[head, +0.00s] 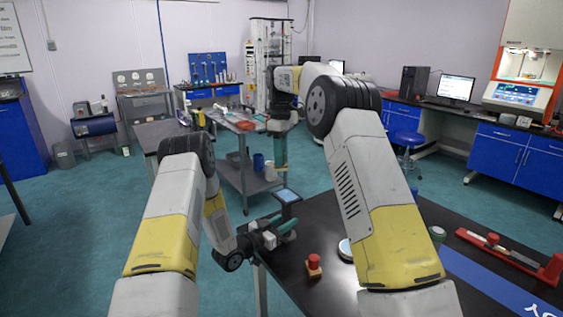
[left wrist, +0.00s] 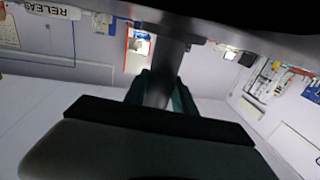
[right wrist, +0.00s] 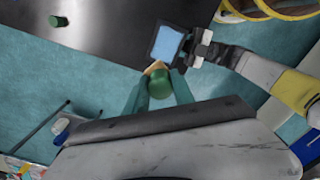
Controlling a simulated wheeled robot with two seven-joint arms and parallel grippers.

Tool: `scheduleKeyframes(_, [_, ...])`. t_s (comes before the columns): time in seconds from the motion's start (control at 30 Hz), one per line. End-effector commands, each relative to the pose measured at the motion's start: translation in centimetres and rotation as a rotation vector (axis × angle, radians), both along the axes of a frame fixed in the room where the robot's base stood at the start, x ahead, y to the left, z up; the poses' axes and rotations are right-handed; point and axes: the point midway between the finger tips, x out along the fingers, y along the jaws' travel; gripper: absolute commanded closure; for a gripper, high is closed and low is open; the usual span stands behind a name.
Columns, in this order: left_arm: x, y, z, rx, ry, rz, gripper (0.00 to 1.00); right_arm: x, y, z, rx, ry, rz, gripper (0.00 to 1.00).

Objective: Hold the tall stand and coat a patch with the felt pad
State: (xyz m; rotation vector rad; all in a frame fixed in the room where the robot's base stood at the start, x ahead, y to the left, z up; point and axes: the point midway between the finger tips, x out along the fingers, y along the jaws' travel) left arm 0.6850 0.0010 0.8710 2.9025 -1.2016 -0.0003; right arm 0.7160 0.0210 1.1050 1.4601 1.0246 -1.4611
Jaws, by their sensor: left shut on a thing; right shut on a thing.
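The tall stand (head: 287,197) has a dark-framed square top with a light blue face; this top also shows in the right wrist view (right wrist: 168,44). My left gripper (head: 286,225) is shut on its post, below the top. The dark grey post (left wrist: 160,88) stands between the green fingers in the left wrist view. My right gripper (head: 281,171) points down above the stand's top. It is shut on the felt pad (right wrist: 159,84), whose green round handle and tan edge show between the fingers. The pad appears apart from the top, but its underside is hidden.
The black table (head: 325,222) carries a red-topped knob on a wooden base (head: 314,263) and a red fixture (head: 510,257) at the right. A green round object (right wrist: 58,21) is on the table. A grey cart (head: 243,180) stands beyond.

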Motion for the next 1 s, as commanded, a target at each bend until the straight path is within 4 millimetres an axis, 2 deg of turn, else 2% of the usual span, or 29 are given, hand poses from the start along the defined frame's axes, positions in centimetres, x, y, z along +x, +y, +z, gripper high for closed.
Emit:
scheduleKeyframes(0.1, [0.0, 0.0, 0.0, 0.000, 0.000, 0.000, 1.00, 0.0, 0.0, 0.0, 0.000, 0.000, 0.000, 1.00])
scheduleKeyframes(0.13, [0.0, 0.0, 0.0, 0.000, 0.000, 0.000, 0.64, 0.0, 0.0, 0.0, 0.000, 0.000, 0.000, 1.00])
scheduleKeyframes(0.23, [0.0, 0.0, 0.0, 0.000, 0.000, 0.000, 0.45, 0.0, 0.0, 0.0, 0.000, 0.000, 0.000, 1.00])
scheduleKeyframes(0.67, [-0.6, 0.6, 0.0, 0.001, 0.002, 0.001, 0.43, 0.0, 0.0, 0.0, 0.000, 0.000, 0.000, 1.00])
scheduleKeyframes(1.0, [-5.2, 5.5, 0.0, 0.000, 0.003, 0.005, 0.43, 0.0, 0.0, 0.0, 0.000, 0.000, 0.000, 1.00])
